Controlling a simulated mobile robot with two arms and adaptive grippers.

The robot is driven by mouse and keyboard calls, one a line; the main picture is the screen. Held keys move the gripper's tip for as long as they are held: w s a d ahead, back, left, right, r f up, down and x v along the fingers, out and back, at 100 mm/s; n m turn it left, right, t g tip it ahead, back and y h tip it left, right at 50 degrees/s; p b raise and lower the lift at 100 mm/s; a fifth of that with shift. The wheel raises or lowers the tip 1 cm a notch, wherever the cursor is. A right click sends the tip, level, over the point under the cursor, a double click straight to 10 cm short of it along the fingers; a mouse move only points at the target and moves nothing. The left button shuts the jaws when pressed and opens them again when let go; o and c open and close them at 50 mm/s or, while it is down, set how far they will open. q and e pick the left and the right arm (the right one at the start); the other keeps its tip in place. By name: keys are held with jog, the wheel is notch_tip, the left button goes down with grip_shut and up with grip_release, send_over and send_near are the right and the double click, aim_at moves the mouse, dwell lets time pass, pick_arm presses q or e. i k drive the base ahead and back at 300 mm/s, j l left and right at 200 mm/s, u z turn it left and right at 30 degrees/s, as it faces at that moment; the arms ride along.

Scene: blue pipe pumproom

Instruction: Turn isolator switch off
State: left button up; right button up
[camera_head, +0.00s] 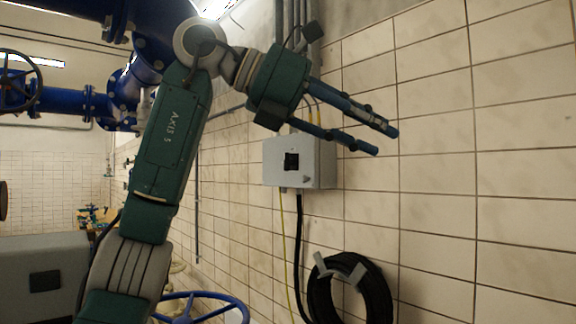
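The isolator switch is a grey box (325,165) on the tiled wall, with a black knob (291,161) on its front face. The knob is too small for me to tell which way it is turned. My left gripper (383,140) is above and to the right of the knob in the picture, its two fingers apart with nothing between them. It covers part of the view just above the box. I cannot tell how far the fingers are from the wall. My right gripper is not in view.
A black cable (299,240) and a thin yellow-green wire hang below the box. A coiled black hose (350,290) hangs lower on the wall. Blue pipes (90,103) with a handwheel are at upper left, and a blue handwheel (200,308) is at the bottom. The wall on the right is bare.

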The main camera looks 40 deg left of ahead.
aim_at(287, 161)
jog(key=i+j+u, duration=0.6)
jog(key=i, duration=0.4)
jog(key=i+j+u, duration=0.1)
jog(key=i+u, duration=0.2)
jog(key=i, duration=0.2)
